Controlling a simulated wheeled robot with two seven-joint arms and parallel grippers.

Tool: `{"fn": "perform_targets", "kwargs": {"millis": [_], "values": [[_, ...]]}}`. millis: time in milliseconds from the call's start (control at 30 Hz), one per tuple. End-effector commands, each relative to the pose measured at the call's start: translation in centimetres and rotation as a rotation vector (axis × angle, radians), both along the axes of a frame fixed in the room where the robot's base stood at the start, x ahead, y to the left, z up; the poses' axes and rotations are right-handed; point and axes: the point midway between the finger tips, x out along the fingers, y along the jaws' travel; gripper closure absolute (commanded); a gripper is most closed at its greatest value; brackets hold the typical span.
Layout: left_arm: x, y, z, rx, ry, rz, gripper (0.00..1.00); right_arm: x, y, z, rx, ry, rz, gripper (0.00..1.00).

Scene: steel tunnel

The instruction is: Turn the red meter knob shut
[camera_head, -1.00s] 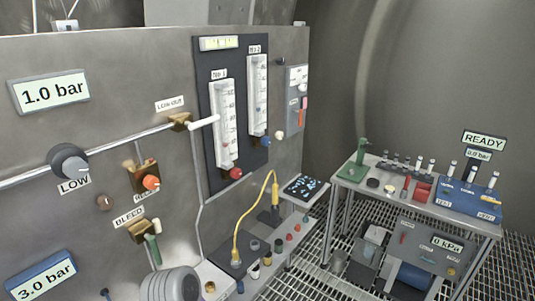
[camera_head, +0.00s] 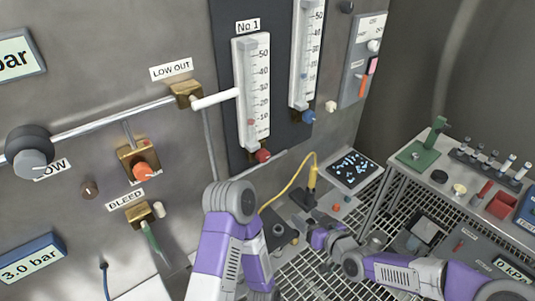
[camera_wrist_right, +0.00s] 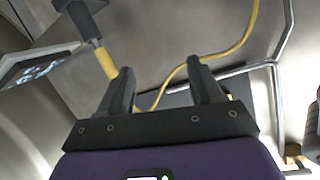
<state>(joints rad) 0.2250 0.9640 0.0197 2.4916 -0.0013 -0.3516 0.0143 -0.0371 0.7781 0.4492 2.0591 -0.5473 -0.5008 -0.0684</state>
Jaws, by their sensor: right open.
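The red meter knob (camera_head: 262,155) sits at the foot of the No 1 meter tube (camera_head: 252,90) on the dark panel. Nothing touches it. My right gripper (camera_head: 304,222) is low and to the right of the knob, in front of the wall, near the yellow cable's plug. In the right wrist view my right gripper (camera_wrist_right: 160,78) has its two dark fingers apart with nothing between them. The red knob cannot be made out in that view. My left arm rises from the bottom in the head view, but its gripper is not seen.
A yellow cable (camera_head: 285,185) arches below the meters, and also shows behind the fingers in the wrist view (camera_wrist_right: 235,45). A blue knob (camera_head: 308,117) sits under the second tube. The orange bleed-side knob (camera_head: 142,172) is left. A bench (camera_head: 400,165) stands right.

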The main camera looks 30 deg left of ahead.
Motion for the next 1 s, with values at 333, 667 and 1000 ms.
{"fn": "perform_targets", "kwargs": {"millis": [333,667,1000], "values": [[0.0,0.0,1.0,0.0,-0.001,0.0,0.57,-2.0,7.8,15.8,0.146,-0.402,0.187,0.35],[0.0,0.0,1.0,0.0,-0.001,0.0,0.57,-0.3,12.1,15.8,0.149,-0.404,0.189,0.35],[0.0,0.0,1.1,0.0,-0.001,0.0,0.57,0.8,14.4,15.8,0.147,-0.404,0.186,0.35]]}}
